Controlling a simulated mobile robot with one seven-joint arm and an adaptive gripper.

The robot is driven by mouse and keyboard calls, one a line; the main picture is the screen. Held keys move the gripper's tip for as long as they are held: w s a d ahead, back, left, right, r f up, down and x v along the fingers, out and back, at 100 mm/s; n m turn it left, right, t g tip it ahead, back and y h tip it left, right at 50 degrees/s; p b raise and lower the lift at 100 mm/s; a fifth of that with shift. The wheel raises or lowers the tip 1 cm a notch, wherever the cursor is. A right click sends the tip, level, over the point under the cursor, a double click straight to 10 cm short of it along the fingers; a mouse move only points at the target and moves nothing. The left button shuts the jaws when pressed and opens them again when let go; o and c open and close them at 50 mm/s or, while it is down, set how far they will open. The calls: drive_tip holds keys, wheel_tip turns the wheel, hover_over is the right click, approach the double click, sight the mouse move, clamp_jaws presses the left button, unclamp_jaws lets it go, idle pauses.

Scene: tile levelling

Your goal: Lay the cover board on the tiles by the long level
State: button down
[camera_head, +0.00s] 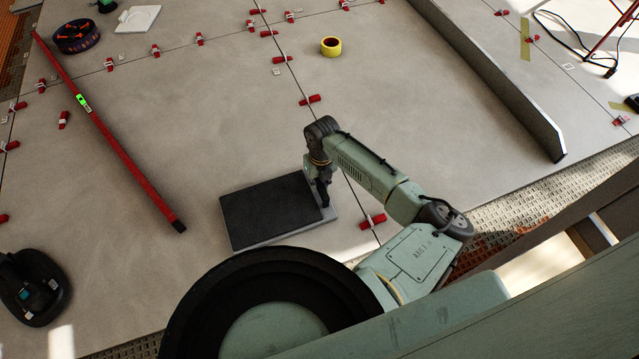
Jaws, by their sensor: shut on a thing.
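The cover board (268,213) appears as a dark rectangular panel with a light grey edge, in the lower middle of the head view. My gripper (324,199) is at the right edge of this board, pointing down, and is shut on it. The fingertips are small and dark, so the exact grip is hard to see. I cannot tell whether the board touches the tiles or is just above them. The long level (130,165) is a red bar with a green vial, lying diagonally on the large grey tiles (200,110) to the left of the board.
Red levelling wedges (372,221) sit along the tile joints. A yellow tape roll (331,46) lies at the top middle. A black device (32,288) is at lower left, and a dark round tub (77,36) at top left. A long upright panel (490,75) stands at right. Tiles between level and board are clear.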

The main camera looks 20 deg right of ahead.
drive_tip(key=c, duration=1.5)
unclamp_jaws()
drive_tip(key=shift+r, duration=0.1)
